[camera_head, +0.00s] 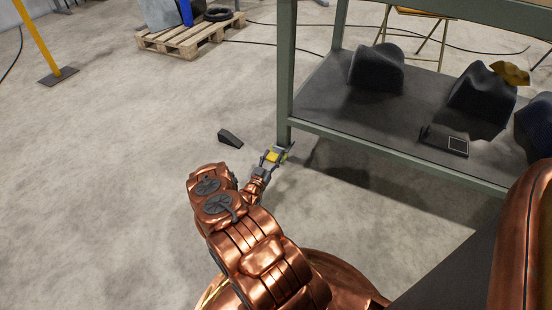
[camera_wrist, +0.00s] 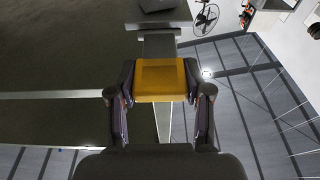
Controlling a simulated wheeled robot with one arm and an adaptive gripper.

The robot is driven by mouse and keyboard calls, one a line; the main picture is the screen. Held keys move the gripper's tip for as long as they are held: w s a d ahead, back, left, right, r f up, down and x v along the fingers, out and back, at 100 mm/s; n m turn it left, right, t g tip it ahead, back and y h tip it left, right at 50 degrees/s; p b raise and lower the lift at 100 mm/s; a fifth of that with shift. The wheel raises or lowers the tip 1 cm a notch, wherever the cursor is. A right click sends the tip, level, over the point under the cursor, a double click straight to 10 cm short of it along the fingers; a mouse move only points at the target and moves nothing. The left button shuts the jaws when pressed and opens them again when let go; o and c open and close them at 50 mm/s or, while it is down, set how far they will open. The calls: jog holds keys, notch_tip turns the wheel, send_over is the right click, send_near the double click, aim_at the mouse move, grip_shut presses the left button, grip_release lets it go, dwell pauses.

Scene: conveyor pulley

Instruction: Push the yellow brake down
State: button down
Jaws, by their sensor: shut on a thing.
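The yellow brake (camera_wrist: 160,79) is a small yellow block with flat faces, filling the space between my fingers in the wrist view. A grey metal piece (camera_wrist: 158,45) extends beyond it. In the head view the yellow brake (camera_head: 276,156) is a small patch beside the foot of the green table leg. My gripper (camera_head: 270,160) reaches it with my arm stretched low and forward. In the wrist view my gripper (camera_wrist: 159,85) is shut on the brake, one finger against each side. The brake's far mounting is partly hidden.
A green-framed table (camera_head: 286,75) stands close to the right of my gripper, with a dark lower shelf (camera_head: 410,90) bearing dark lumpy objects. A dark wedge (camera_head: 230,138) lies on the floor left of the gripper. A wooden pallet (camera_head: 190,37) is farther back.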

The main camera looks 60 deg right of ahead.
jog(key=shift+c, duration=2.4)
grip_release()
jog(key=shift+a, duration=0.1)
jog(key=v, duration=0.7)
jog(key=shift+a+f, duration=0.1)
jog(key=shift+a, duration=0.05)
